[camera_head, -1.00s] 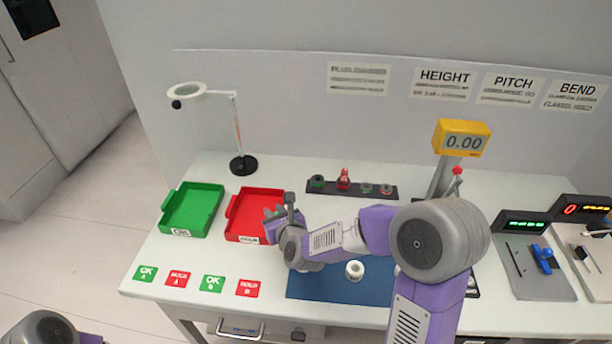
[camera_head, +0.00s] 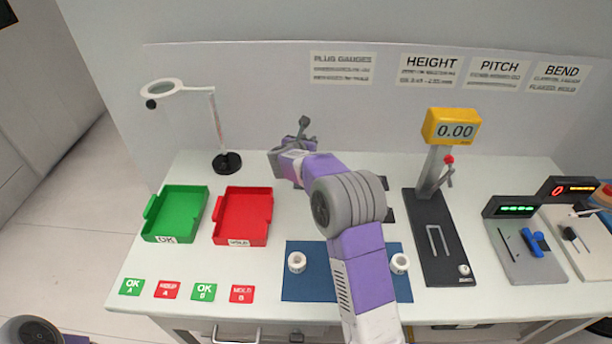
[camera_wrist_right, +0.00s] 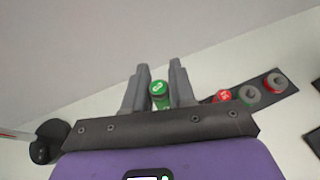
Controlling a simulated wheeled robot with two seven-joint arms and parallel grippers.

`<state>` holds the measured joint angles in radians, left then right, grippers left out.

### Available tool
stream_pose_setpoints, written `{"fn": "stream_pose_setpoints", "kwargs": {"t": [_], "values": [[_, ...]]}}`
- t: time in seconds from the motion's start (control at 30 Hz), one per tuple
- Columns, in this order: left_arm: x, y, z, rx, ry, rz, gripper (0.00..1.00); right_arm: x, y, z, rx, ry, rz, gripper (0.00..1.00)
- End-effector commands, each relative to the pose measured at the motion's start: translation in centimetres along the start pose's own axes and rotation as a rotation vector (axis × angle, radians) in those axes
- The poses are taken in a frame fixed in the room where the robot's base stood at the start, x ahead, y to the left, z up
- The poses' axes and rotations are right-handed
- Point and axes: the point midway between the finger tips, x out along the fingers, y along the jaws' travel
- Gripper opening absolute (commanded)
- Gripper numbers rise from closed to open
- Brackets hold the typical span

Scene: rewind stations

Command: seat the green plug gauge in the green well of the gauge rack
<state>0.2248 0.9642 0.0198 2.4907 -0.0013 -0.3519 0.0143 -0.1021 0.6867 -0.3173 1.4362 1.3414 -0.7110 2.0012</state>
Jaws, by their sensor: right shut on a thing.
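The green plug gauge (camera_wrist_right: 159,90) shows its green top between the two fingers of my right gripper (camera_wrist_right: 160,82) in the wrist view, and the gripper is shut on it. In the head view my right gripper (camera_head: 304,127) is at the back of the table, over the left end of the dark gauge rack (camera_head: 390,214). My arm covers most of the rack there. The rack (camera_wrist_right: 292,88) runs off to the right in the wrist view. The green well is hidden, so I cannot tell whether the gauge is in it. My left gripper is not in view.
On the rack are a red gauge (camera_wrist_right: 223,96), a green-ringed grey piece (camera_wrist_right: 250,94) and a red-ringed one (camera_wrist_right: 273,82). A magnifier lamp (camera_head: 227,162) stands left, behind green (camera_head: 150,222) and red (camera_head: 220,228) trays. A height gauge (camera_head: 436,165) stands right.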

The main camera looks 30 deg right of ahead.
Motion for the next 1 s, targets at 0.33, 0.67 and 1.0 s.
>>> {"fn": "stream_pose_setpoints", "kwargs": {"t": [0.33, 0.67, 1.0], "values": [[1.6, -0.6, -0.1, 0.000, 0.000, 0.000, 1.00, 1.9, 0.0, -4.6, -0.001, 0.002, -0.001, 0.00], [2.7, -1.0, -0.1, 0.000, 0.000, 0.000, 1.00, 3.4, 0.0, -8.3, 0.001, 0.001, 0.000, 0.00], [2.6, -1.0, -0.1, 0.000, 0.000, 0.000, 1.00, 3.4, 0.0, -8.2, 0.001, 0.001, 0.000, 0.48]]}}
